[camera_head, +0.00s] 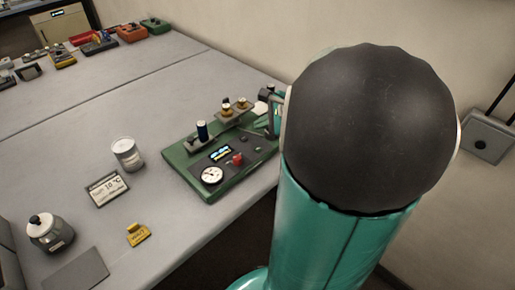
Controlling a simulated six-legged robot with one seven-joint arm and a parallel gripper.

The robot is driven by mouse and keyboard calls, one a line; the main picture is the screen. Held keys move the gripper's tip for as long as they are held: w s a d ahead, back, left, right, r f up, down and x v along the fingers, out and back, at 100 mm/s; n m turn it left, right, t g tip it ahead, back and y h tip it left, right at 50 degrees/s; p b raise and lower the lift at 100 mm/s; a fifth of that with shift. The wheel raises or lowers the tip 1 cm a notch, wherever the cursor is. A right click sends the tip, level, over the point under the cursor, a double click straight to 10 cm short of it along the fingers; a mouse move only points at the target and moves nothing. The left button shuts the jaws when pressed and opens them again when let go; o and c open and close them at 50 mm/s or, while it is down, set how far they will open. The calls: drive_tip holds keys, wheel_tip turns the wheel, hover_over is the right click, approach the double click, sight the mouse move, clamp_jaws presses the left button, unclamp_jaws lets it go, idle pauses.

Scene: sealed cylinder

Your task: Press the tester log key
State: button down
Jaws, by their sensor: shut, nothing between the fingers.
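The tester is a green-based unit (180,167) with a dark top panel, near the table's right edge. Its panel carries a lit display (220,153), a round white dial (212,175), a red knob or button (237,159) and a small dark round key (258,149). I cannot read which control is the log key. A dark blue cylinder (202,131) stands upright at the tester's back. What seems to be part of my gripper (267,97) shows past the tester's far right corner, shut and empty; my arm's large black joint hides most of it.
Brass-topped pieces (234,107) sit on a grey holder at the tester's back right. The table's middle is clear. A wall stands behind.

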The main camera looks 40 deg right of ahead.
sight(261, 151)
drive_tip(key=shift+f, duration=3.15)
drive_tip(key=shift+f, duration=0.15)
drive_tip(key=shift+f, duration=0.25)
drive_tip(key=shift+f, duration=0.35)
drive_tip(key=shift+r, duration=0.8)
drive_tip(key=shift+r, duration=2.5)
drive_tip(key=shift+a, duration=0.1)
